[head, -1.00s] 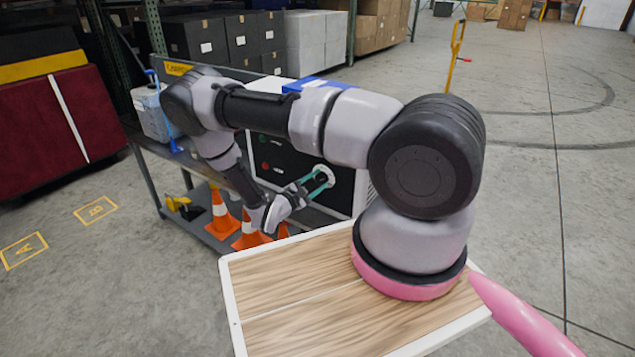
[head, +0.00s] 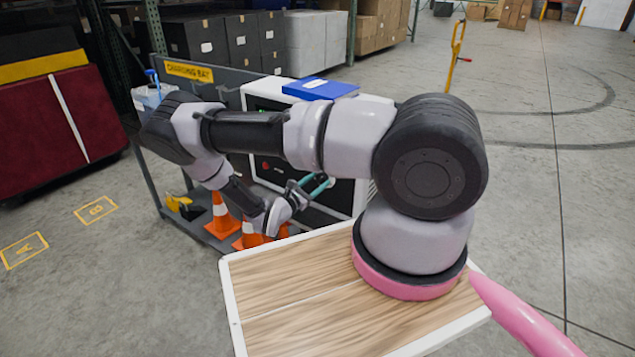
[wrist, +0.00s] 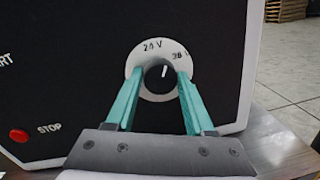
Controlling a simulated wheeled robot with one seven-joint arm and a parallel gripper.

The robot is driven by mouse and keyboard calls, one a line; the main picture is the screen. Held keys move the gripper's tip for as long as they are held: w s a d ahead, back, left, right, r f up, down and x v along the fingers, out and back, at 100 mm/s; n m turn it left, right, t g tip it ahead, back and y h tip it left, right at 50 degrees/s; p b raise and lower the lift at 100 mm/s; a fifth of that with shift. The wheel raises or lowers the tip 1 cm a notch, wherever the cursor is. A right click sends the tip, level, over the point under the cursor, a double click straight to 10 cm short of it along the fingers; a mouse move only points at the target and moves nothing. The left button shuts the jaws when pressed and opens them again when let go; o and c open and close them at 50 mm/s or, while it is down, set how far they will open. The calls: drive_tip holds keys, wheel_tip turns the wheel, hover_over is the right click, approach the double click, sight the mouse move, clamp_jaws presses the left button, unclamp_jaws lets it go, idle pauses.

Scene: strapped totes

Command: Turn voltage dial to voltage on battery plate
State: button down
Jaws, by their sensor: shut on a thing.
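The voltage dial is a black knob (wrist: 158,80) on a white ring (wrist: 147,53) marked "24 V" at the top and a partly hidden number, seemingly 36, at upper right. The knob's white mark points nearly straight up, a little to the right, between the two labels. My gripper (wrist: 161,72) has its teal fingers closed on both sides of the knob. In the head view my gripper (head: 322,184) is at the charger's black front and hides most of the dial. No battery plate can be read; a blue box (head: 322,88) with a white label lies on the charger.
Orange cones (head: 222,217) stand on the cart's lower shelf. Open floor lies to the right.

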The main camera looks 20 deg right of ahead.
drive_tip(key=n, duration=0.6)
drive_tip(key=shift+t, duration=0.4)
drive_tip(key=shift+c, duration=1.4)
unclamp_jaws()
drive_tip(key=shift+a, duration=0.1)
drive_tip(key=v, duration=1)
drive_tip(key=shift+s+a, duration=0.15)
drive_tip(key=shift+a, duration=0.15)
drive_tip(key=shift+f, duration=0.15)
